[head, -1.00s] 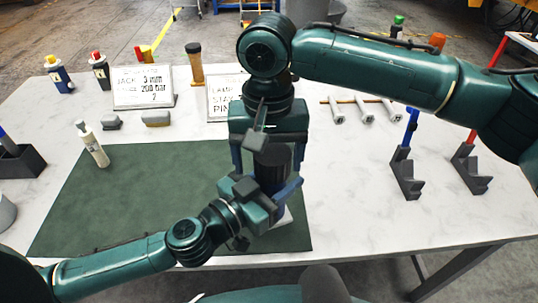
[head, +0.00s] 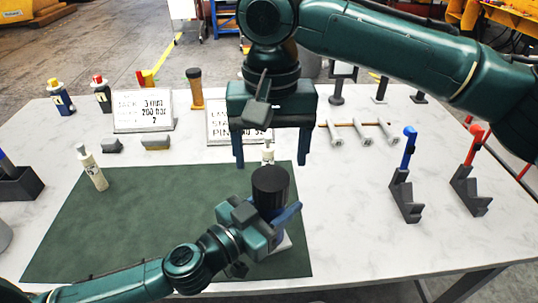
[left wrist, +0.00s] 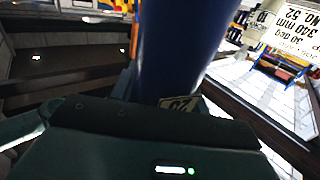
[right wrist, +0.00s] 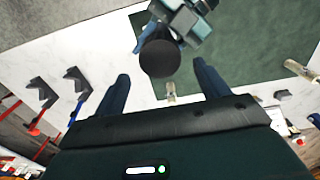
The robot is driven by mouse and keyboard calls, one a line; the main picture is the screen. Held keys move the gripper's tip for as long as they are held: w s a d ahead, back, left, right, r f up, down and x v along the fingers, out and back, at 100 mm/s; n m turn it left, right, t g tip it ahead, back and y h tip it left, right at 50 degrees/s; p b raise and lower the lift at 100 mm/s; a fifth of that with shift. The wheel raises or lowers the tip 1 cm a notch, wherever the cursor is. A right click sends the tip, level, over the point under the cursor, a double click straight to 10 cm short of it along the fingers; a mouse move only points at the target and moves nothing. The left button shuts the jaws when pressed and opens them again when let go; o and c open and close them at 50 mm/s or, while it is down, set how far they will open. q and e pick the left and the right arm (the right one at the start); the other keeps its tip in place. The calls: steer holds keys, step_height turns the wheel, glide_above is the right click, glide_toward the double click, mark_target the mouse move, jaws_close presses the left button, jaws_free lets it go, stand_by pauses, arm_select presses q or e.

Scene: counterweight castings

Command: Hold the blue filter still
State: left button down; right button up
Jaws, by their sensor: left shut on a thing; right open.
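The blue filter, a dark blue cylinder with a black cap (head: 270,187), stands near the right front of the green mat (head: 140,215). My left gripper (head: 270,220) is shut on its body low down. In the left wrist view the blue body (left wrist: 180,45) rises close in front of the jaws, with part of a label at its foot. My right gripper (head: 271,162) is open and empty, above and behind the filter. In the right wrist view the black cap (right wrist: 159,58) lies beyond the open fingers, apart from them. The filter's lower part is mostly hidden by my left gripper.
A small white bottle (head: 267,152) stands just behind the filter. Another white bottle (head: 92,170) is at the mat's left. Sign boards (head: 143,110) stand at the back. Blue-handled (head: 405,190) and red-handled (head: 470,185) items rest in grey holders at right. The mat's middle is clear.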

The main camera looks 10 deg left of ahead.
mark_target(271, 177)
step_height(271, 177, down, 7)
steer(key=shift+f, duration=0.1)
stand_by(0.3)
steer(key=c, duration=0.9)
steer(key=o, duration=1)
steer(key=shift+r, duration=2.3)
